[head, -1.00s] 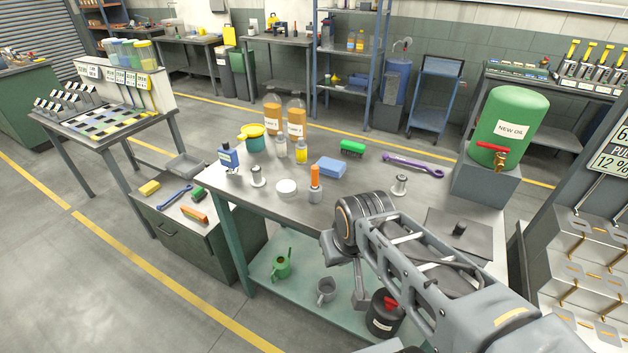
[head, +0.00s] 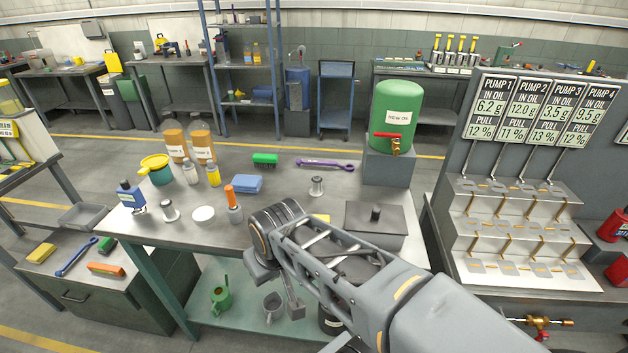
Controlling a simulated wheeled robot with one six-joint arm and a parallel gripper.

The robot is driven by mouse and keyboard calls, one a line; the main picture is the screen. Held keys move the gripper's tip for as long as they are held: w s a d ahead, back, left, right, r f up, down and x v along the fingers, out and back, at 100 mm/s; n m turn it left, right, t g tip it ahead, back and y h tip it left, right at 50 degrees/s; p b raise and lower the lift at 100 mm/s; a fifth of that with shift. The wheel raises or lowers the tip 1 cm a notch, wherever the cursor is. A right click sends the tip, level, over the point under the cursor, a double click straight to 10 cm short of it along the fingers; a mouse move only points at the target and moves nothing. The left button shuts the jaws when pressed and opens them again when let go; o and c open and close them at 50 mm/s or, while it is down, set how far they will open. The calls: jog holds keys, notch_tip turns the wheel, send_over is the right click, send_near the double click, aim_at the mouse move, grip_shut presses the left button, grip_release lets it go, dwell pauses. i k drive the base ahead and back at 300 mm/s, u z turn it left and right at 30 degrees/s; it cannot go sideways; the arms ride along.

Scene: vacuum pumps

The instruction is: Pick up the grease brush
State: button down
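I cannot tell for sure which item is the grease brush. A green block (head: 105,244) and an orange block (head: 105,269), possibly brushes, lie on the low cabinet at left. My arm reaches in from the lower right to the bench's front edge. My gripper (head: 292,304) hangs low there, apart from all of these; its fingers are not clear.
A green oil tank (head: 396,115) is at the back right. A stepped pump rack (head: 520,215) stands at right.

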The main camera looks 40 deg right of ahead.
aim_at(229, 190)
jog(key=k, duration=0.95)
jog(key=u, duration=1.15)
jog(key=i, duration=0.9)
jog(key=z, duration=0.65)
jog(key=i, duration=0.65)
jog(key=z, duration=0.5)
